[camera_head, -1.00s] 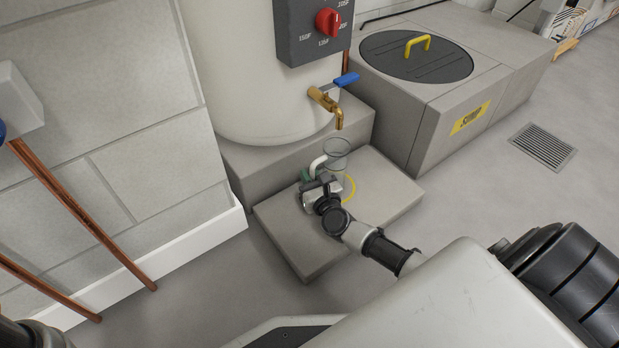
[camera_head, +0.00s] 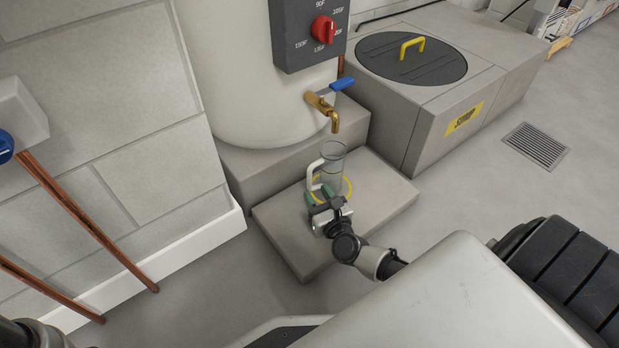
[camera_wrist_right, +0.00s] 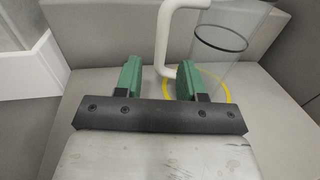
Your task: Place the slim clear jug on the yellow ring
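The slim clear jug (camera_head: 333,165) stands upright on the low slab, below the brass tap. Its white handle (camera_head: 312,176) is on its left side. The yellow ring (camera_head: 349,191) lies on the slab and shows around the jug's base; the jug appears to stand within it. In the right wrist view the jug (camera_wrist_right: 222,50) and part of the ring (camera_wrist_right: 226,88) show beyond the fingers. My right gripper (camera_wrist_right: 158,78) is open, its green fingers apart, with the handle's lower end (camera_wrist_right: 166,70) just ahead of the gap. My left gripper is not in view.
The slab (camera_head: 385,195) is otherwise bare. A white tank (camera_head: 260,80) with a brass tap (camera_head: 322,103) and blue lever stands behind. A sump box (camera_head: 430,120) is at right, copper pipes (camera_head: 85,220) at left. Floor is open in front.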

